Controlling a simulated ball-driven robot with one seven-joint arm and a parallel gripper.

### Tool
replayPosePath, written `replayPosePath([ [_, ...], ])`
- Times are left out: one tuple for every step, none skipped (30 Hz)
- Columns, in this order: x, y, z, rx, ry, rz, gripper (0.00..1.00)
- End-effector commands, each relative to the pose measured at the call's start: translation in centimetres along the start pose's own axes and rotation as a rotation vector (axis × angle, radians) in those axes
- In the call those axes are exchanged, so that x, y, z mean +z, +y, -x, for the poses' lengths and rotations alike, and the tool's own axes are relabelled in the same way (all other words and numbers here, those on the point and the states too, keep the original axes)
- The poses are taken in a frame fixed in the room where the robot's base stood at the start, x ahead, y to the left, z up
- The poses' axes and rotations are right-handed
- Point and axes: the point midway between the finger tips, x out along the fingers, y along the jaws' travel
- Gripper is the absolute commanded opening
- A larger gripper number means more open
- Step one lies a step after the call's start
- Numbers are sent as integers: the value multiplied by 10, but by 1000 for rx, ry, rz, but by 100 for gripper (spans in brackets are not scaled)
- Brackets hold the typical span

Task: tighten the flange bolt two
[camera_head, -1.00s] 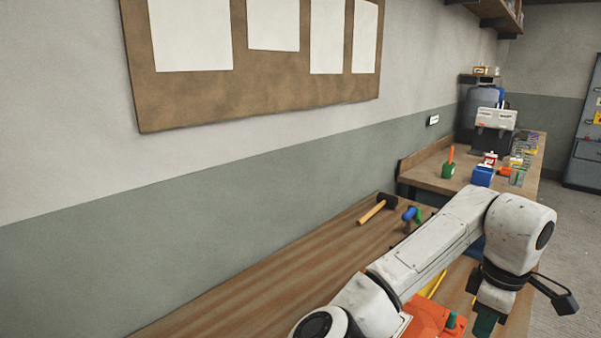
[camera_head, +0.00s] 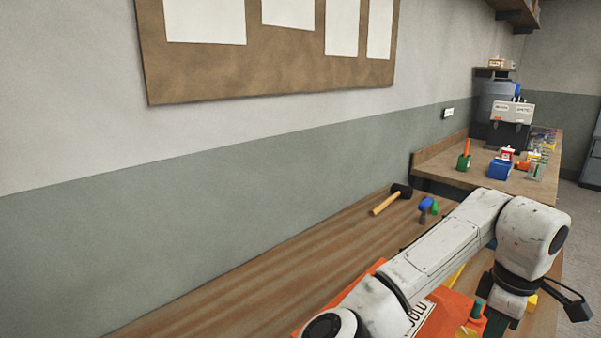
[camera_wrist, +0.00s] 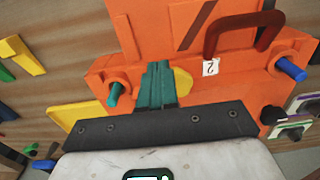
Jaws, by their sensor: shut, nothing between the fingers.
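An orange mould (camera_head: 375,274) lies on the bench, partly hidden behind my arm; it fills the upper wrist view (camera_wrist: 150,35). Its flange carries a green bolt (camera_wrist: 115,93) on the left and a blue bolt (camera_wrist: 289,69) on the right. A white tag with a 2 (camera_wrist: 210,68) sits between them; I cannot tell which bolt it marks. A dark red handle (camera_wrist: 209,38) rises above the tag. My gripper (camera_wrist: 158,68), with teal fingers, is shut and empty over the flange, beside the green bolt and partly covering a yellow disc (camera_wrist: 183,82).
A mallet (camera_head: 386,204) and a blue-handled tool (camera_head: 425,206) lie on the bench behind my arm. Yellow pieces (camera_wrist: 85,113) lie left of the mould. A second bench (camera_head: 440,172) holds a blue box (camera_head: 499,169) and bottles. The bench's left part is clear.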

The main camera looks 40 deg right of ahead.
Motion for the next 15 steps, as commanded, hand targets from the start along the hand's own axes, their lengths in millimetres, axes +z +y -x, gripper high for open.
replayPosePath([
  [0, 0, -4, -1, -3, 0, 0],
  [0, 0, -6, -1, -2, 0, 0],
  [0, 0, -8, -2, -2, 0, 0],
  [0, 0, -10, -2, -1, 0, 0],
  [0, 0, -11, -3, 0, 1, 0],
  [0, 0, -13, -4, 0, 1, 0],
  [0, 0, -14, -5, 0, 1, 0],
  [0, 0, -14, -5, 0, 1, 0],
  [0, 0, -15, -6, -1, 2, 0],
  [0, 0, -15, -6, -1, 2, 0],
  [0, 0, -16, -6, -1, 3, 0],
  [0, 0, -16, -6, -1, 3, 0],
  [0, 0, -16, -6, -1, 4, 0],
  [0, 0, -16, -6, -1, 4, 0],
  [0, 0, -17, -6, -1, 4, 0],
])
